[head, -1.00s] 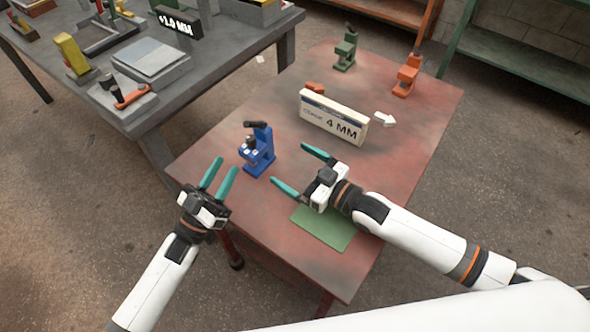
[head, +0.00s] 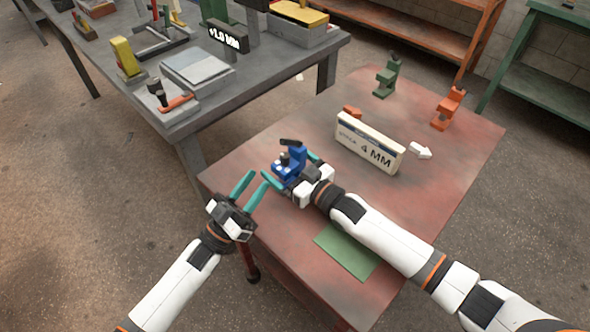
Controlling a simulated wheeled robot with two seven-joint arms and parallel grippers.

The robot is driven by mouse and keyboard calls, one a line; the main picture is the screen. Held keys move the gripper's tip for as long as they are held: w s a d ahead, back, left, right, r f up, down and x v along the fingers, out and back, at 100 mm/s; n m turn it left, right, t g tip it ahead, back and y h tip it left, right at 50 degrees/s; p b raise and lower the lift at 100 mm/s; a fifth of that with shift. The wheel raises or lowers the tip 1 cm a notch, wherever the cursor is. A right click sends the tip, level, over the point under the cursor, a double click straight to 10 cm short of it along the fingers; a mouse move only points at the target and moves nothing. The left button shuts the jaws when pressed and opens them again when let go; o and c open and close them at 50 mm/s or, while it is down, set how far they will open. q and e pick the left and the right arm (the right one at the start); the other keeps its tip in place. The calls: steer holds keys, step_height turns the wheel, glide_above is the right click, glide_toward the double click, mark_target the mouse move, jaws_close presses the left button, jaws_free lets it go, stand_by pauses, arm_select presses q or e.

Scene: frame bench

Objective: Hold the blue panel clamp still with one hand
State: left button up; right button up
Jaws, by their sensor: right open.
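The blue panel clamp (head: 291,164) stands upright near the left edge of the red table (head: 420,215). My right gripper (head: 290,171) is at the clamp with its teal fingers spread, one on the near left side and one on the far right side. The fingers look apart from each other, and I cannot tell whether they touch the clamp. My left gripper (head: 257,184) is open and empty, just off the table's left edge, close to the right gripper's near finger.
A white block marked 4 MM (head: 368,146) stands mid-table, with a white arrow (head: 420,151) beside it. Green (head: 387,77) and orange (head: 447,109) clamps stand at the back. A green mat (head: 348,250) lies in front. A grey bench (head: 215,95) is at left.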

steer(key=c, duration=1.3)
